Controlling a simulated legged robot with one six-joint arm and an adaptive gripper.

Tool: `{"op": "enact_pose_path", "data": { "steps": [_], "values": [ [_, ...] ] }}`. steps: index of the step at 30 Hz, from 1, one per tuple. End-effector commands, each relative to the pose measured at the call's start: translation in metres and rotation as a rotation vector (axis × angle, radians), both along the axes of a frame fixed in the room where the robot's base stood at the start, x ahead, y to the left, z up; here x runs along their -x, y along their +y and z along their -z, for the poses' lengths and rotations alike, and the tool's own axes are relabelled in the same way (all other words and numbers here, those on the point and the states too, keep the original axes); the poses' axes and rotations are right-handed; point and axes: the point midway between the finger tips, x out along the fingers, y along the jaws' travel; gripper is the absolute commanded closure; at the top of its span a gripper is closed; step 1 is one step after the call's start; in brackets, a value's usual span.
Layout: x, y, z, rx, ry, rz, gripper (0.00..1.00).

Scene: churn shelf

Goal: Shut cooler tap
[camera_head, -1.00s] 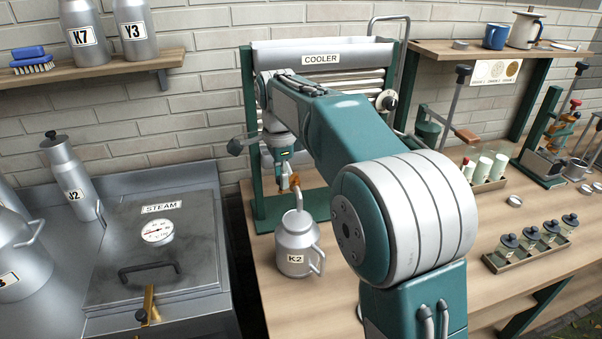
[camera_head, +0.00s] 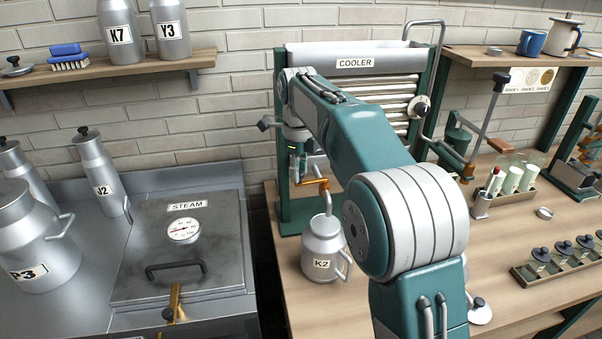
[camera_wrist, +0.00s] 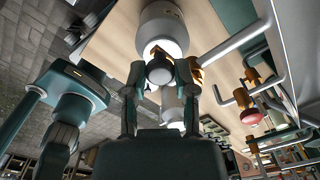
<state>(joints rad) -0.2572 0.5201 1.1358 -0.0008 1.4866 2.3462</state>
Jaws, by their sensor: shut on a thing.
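The cooler (camera_head: 392,88) stands at the back of the wooden bench. Its orange-brass tap (camera_head: 316,183) is low at the front left, above a curved grey spout. A metal can marked K2 (camera_head: 321,249) stands upright below the spout. My gripper (camera_head: 299,172) points down at the tap's left end in the head view and is shut on the tap's handle. In the wrist view, my gripper (camera_wrist: 159,85) has a round part and brass (camera_wrist: 157,50) between and behind its fingers. The exact contact is partly hidden by the fingers.
A steam chest (camera_head: 180,245) is left of the bench, across a dark gap. A rack of small jars (camera_head: 560,258) and a tube tray (camera_head: 510,190) are at right. My arm hides part of the bench.

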Motion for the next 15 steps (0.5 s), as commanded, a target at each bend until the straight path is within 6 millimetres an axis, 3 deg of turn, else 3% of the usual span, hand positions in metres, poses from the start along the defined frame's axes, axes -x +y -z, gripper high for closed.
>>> {"op": "enact_pose_path", "data": {
  "steps": [15],
  "values": [
    [-0.0066,0.0025,0.0008,-0.002,-0.003,0.096,1.0]
  ]
}}
